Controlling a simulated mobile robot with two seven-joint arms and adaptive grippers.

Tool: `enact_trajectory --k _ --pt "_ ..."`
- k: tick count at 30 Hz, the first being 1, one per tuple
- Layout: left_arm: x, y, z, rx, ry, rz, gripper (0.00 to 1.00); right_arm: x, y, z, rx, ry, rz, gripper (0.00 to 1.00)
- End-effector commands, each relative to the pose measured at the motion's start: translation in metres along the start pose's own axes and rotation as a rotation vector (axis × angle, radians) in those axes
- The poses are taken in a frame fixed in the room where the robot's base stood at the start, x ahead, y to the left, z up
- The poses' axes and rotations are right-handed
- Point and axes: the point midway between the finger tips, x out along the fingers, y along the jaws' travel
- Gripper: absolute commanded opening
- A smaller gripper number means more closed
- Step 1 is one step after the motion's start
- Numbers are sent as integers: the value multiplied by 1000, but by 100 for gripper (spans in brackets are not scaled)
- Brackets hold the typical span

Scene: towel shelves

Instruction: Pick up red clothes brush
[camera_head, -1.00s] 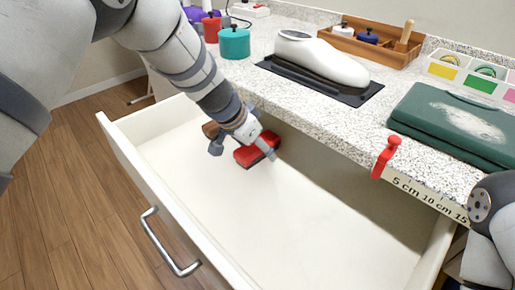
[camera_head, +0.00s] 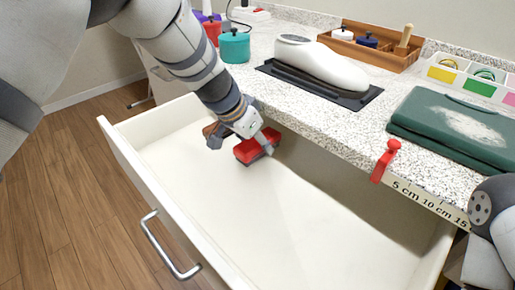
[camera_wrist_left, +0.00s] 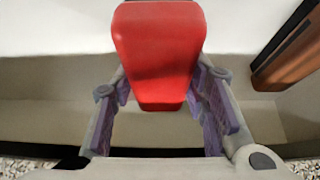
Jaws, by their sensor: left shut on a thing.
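The red clothes brush (camera_head: 253,149) lies inside the open drawer, near its back wall under the counter. My left gripper (camera_head: 241,147) reaches down over it from above. In the left wrist view the red brush (camera_wrist_left: 160,55) extends from between the two purple-padded fingers, and my left gripper (camera_wrist_left: 163,105) is shut on it. Its lower side is hidden in that view. I cannot tell whether the brush is clear of the drawer floor. My right gripper is out of view.
A brown wooden item (camera_wrist_left: 290,55) lies beside the brush.

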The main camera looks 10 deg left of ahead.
Motion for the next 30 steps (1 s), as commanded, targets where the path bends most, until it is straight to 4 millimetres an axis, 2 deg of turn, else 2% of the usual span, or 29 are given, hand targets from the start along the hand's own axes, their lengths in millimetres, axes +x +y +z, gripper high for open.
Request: enact_trajectory --k 1,3,6,7,8,15,21,29,30 --pt "-26 1 -7 1 13 -9 11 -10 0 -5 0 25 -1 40" --pt "-53 6 -4 1 19 -10 11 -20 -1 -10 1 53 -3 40" --pt "-84 12 0 4 21 -12 11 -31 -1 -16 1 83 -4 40" --pt "-92 14 2 4 21 -12 11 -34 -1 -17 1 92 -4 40" --pt "-99 16 6 2 19 -11 6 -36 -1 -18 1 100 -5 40" --pt "-147 35 45 5 19 -10 6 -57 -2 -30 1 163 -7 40" --pt "-160 40 60 3 12 -8 6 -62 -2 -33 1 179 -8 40" --pt "-158 41 63 2 7 -6 6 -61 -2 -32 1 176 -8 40" --pt "-158 41 63 2 7 -6 34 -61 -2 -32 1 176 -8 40"
